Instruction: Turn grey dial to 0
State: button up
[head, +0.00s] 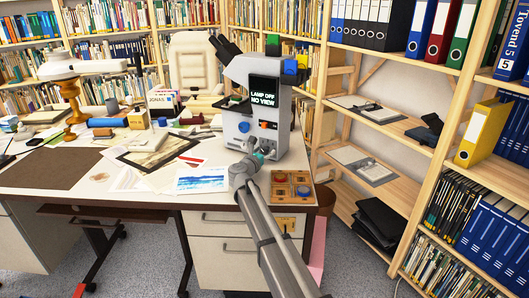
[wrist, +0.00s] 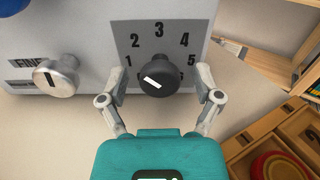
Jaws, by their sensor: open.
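A dark grey dial (wrist: 158,75) with a white pointer line stands on the face of the microscope (head: 262,95). The line slants from upper left to lower right. Numbers 1 to 6 arc around it; 0 cannot be made out, and the area at the lower left is partly behind a fingertip. My gripper (wrist: 159,76) is open, with one finger on each side of the dial and gaps visible between. In the head view, my gripper (head: 257,149) is at the microscope's lower front. The screen (head: 264,92) reads "LAMP OFF NO VIEW".
A silver knob (wrist: 57,77) sits left of the dial, with a partly hidden label. A blue part shows at the upper left (wrist: 12,5). A wooden tray (head: 291,187) with round pieces lies to the right. Papers and prints cover the desk (head: 60,215).

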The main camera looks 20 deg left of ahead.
grip_shut()
dwell(0.4)
jog(key=shift+n, duration=0.4)
jog(key=n, duration=0.3)
jog(key=shift+n, duration=0.3)
jog(key=n, duration=0.4)
jog(key=shift+n, duration=0.3)
jog(key=n, duration=0.4)
jog(key=shift+n, duration=2.2)
